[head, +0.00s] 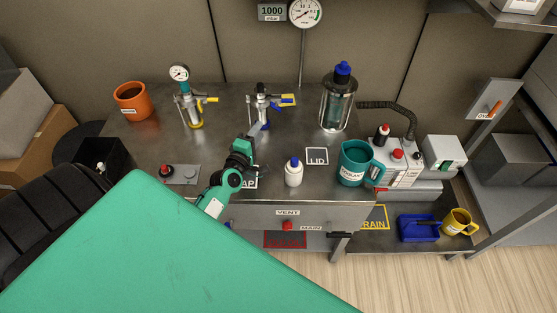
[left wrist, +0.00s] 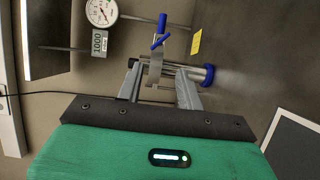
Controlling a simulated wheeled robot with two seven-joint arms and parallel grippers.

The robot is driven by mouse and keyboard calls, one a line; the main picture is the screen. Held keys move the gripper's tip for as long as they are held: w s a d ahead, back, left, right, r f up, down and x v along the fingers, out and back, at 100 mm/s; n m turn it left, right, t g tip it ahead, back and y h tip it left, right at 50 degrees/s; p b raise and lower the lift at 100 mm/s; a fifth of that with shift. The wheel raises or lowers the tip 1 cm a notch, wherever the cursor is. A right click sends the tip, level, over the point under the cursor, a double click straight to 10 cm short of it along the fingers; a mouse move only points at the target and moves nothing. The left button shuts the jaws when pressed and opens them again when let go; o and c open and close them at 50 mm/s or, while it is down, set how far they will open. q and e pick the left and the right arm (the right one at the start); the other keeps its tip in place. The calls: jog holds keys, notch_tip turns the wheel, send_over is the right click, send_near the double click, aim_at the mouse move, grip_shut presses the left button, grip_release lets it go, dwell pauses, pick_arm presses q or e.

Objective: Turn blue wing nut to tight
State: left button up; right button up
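In the left wrist view, blue wings (left wrist: 161,30) show beyond the fingers, and a blue round end (left wrist: 209,75) of the fixture lies to the right. My left gripper (head: 256,134) is in front of the fixture. In the left wrist view, its two fingers (left wrist: 159,86) are apart, with metal rods of the fixture showing between or behind them. I cannot tell if they touch. My right gripper is not in view.
A similar fixture with yellow parts (head: 194,108) stands left. A glass vessel with a blue cap (head: 338,100) stands right. A white bottle (head: 293,173) and teal jug (head: 353,163) are near the bench front. A gauge (head: 305,13) hangs above. A green surface fills the lower left.

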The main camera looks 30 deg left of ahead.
pick_arm(q)
jog(key=shift+s+d+f+m+g+h, duration=1.05)
jog(key=shift+s+d+m+g, duration=0.3)
jog(key=shift+s+d+m, duration=1.05)
jog(key=shift+s+d+f+m+g+h, duration=1)
jog(key=shift+s+d+m+g, duration=0.65)
jog(key=shift+d+m, duration=1.15)
jog(key=shift+s+d+f+m+g+h, duration=0.85)
jog(key=shift+s+d+f+m+g, duration=0.3)
jog(key=shift+s+d+m, duration=1.45)
jog(key=shift+w+d+n, duration=0.25)
jog(key=shift+n, duration=0.05)
